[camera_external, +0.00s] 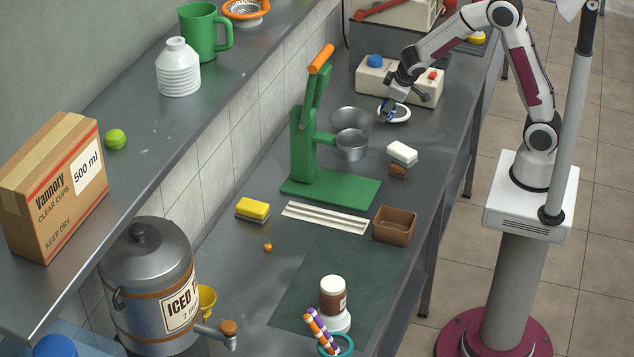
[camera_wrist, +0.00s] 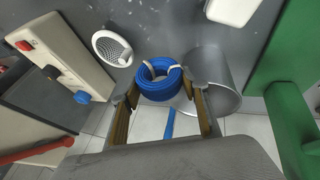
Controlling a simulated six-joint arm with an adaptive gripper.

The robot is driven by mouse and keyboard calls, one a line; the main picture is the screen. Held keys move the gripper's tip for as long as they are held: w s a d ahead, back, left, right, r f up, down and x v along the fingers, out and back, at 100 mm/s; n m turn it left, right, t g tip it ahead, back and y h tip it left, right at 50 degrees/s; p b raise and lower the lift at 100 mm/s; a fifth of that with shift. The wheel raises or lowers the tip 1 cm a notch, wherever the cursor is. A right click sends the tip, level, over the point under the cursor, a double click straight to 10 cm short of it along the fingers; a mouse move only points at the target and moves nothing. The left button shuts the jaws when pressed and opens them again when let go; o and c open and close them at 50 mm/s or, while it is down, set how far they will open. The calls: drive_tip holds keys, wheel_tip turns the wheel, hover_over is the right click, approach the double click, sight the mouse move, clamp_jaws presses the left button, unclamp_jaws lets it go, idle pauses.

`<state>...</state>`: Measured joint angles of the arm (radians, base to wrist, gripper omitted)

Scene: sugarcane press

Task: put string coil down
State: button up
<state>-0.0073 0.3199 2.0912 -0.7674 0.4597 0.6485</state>
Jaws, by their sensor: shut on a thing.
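The string coil is a bright blue ring of cord with a pale tie; it sits between the two fingers in the wrist view (camera_wrist: 158,82), and a blue strip shows below it. In the external view a small blue part of the coil (camera_external: 386,110) shows at the fingertips. My gripper (camera_external: 390,104) is shut on the coil, beside a white-rimmed strainer (camera_external: 402,114) on the steel counter. My gripper also shows in the wrist view (camera_wrist: 162,90). Whether the coil touches the counter is not clear.
A cream box with knobs (camera_external: 372,80) stands just behind my gripper. A metal bowl (camera_external: 352,146) and the green press (camera_external: 302,145) are to the left. Bare counter (camera_external: 432,135) shows to the right.

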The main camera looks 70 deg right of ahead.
drive_tip(key=s+a+f+n+t+y, duration=0.1)
drive_tip(key=s+a+f+n, duration=0.1)
drive_tip(key=a, duration=1.2)
drive_tip(key=s+a+f+n+y, duration=0.1)
drive_tip(key=s+a+n, duration=0.1)
drive_tip(key=a, duration=1.3)
drive_tip(key=w+a+r+n+y, duration=0.1)
drive_tip(key=w+a, duration=0.3)
drive_tip(key=a, duration=0.8)
drive_tip(key=w+a+r+n+y, duration=0.1)
drive_tip(key=w+a+n, duration=0.2)
drive_tip(key=a, duration=1)
drive_tip(key=shift+w+n, duration=0.4)
drive_tip(key=shift+n, duration=0.4)
drive_tip(key=shift+r, duration=0.1)
drive_tip(key=shift+f, duration=3.15)
drive_tip(key=shift+f, duration=1.85)
